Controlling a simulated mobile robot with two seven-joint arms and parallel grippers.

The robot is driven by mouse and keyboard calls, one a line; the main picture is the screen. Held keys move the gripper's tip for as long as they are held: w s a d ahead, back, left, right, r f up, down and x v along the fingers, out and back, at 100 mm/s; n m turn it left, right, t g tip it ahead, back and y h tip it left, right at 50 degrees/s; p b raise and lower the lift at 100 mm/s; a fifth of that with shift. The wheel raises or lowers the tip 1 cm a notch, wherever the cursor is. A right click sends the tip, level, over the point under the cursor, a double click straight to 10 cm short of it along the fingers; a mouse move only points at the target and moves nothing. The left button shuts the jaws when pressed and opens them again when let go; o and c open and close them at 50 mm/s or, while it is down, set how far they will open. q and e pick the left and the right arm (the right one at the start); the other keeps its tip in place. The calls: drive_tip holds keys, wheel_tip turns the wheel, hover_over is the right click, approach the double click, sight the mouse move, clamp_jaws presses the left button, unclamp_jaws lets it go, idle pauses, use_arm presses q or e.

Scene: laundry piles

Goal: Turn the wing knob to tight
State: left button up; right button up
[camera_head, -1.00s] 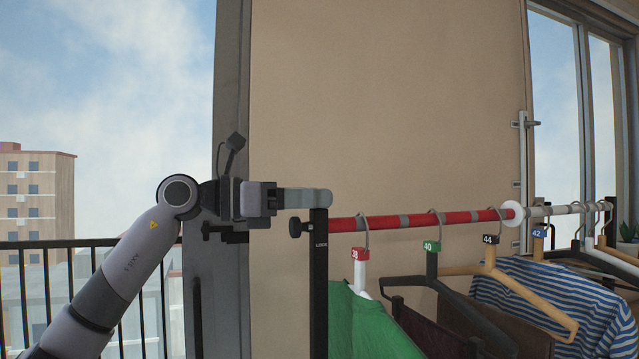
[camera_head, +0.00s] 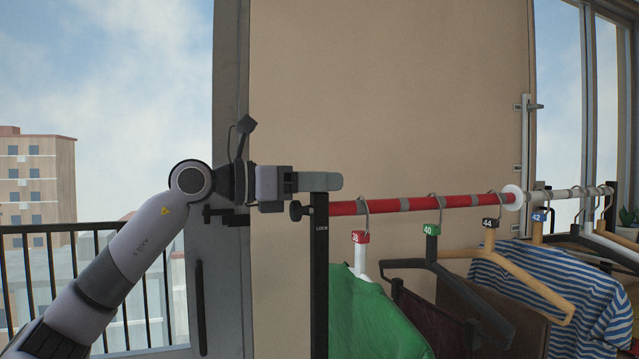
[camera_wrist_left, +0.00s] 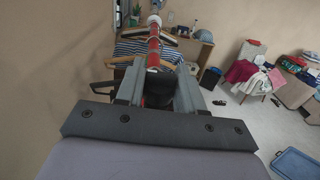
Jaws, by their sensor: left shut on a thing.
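A black post (camera_head: 320,275) marked LOCK stands at the near end of a red-and-grey rail (camera_head: 450,201). My left gripper (camera_head: 322,181) lies level across the top of this post, pointing right. It is shut on a dark piece there, which I take for the wing knob (camera_wrist_left: 158,92); the left wrist view shows it between the two fingers. In the head view the fingers hide it, so its setting cannot be read. A small black round end piece (camera_head: 296,210) sticks out left of the post, below the fingers and apart from them. My right gripper is not in view.
Hangers with numbered tags and clothes hang along the rail, a green garment (camera_head: 372,315) nearest the post. A white ring (camera_head: 513,197) sits on the rail. A door handle (camera_head: 225,215) is behind my left wrist. Blue tray (camera_wrist_left: 298,163) lies on the floor.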

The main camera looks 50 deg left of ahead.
use_arm(q)
drive_tip(key=shift+n+y, duration=0.3)
drive_tip(key=shift+y, duration=0.1)
drive_tip(key=o, duration=0.9)
drive_tip(key=shift+s+a+f+b, duration=0.1)
drive_tip(key=shift+s+b, duration=0.1)
drive_tip(key=shift+b, duration=0.15)
drive_tip(key=b+v, duration=0.5)
drive_tip(key=v, duration=0.1)
drive_tip(key=shift+s+a+b, duration=0.1)
drive_tip(key=shift+s+b, duration=0.2)
drive_tip(key=shift+s, duration=0.1)
